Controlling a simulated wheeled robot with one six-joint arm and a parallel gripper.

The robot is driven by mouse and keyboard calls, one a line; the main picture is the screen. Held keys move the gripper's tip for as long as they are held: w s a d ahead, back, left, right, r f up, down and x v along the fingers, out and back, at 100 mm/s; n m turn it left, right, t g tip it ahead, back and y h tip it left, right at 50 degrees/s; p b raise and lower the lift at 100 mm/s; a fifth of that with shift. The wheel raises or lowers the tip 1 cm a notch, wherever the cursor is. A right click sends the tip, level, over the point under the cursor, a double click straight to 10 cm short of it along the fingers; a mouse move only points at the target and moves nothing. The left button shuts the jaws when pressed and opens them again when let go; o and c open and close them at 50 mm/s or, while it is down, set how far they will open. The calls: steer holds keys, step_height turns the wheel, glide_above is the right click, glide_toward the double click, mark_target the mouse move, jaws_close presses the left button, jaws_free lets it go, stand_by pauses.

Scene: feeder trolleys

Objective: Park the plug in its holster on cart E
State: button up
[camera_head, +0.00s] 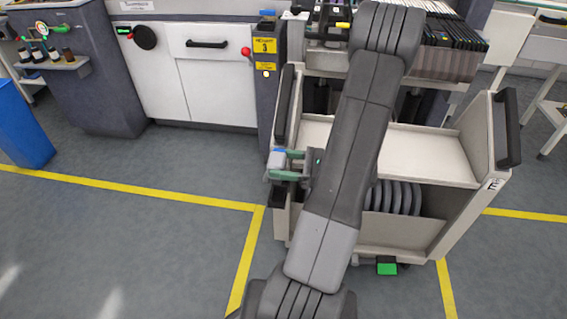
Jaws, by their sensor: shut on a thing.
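Cart E (480,205) is a cream trolley with an "E" label on its right front side. My gripper (284,165), with green fingers, is at the cart's left front edge. It is shut on the plug (276,158), a small blue and pale grey piece showing at the finger ends. A dark block (278,197) on the cart's left front side, just below the gripper, looks like the holster. I cannot tell whether the plug touches it. My arm crosses the middle of the cart and hides part of its shelves.
A white and dark machine (215,75) with a yellow "3" sign stands behind on the left. A blue bin (22,125) is at far left. Grey reels (400,197) stand in the cart's lower bay. A green pedal (387,269) is at its foot. The floor at left is clear.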

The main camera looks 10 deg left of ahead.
steer(key=shift+f+b, duration=2.25)
steer(key=shift+f, duration=0.9)
steer(key=shift+d+p, duration=0.1)
steer(key=shift+p, duration=0.4)
steer(key=shift+s+f+b, duration=0.3)
steer(key=shift+f+b, duration=0.35)
steer(key=shift+f, duration=0.3)
steer(key=shift+w, duration=0.15)
steer(key=shift+r+p, duration=0.3)
steer(key=shift+p, duration=0.1)
steer(key=shift+r, duration=0.1)
steer(key=shift+w+r+p, duration=0.15)
steer(key=shift+w+p, duration=0.1)
steer(key=shift+p, duration=0.1)
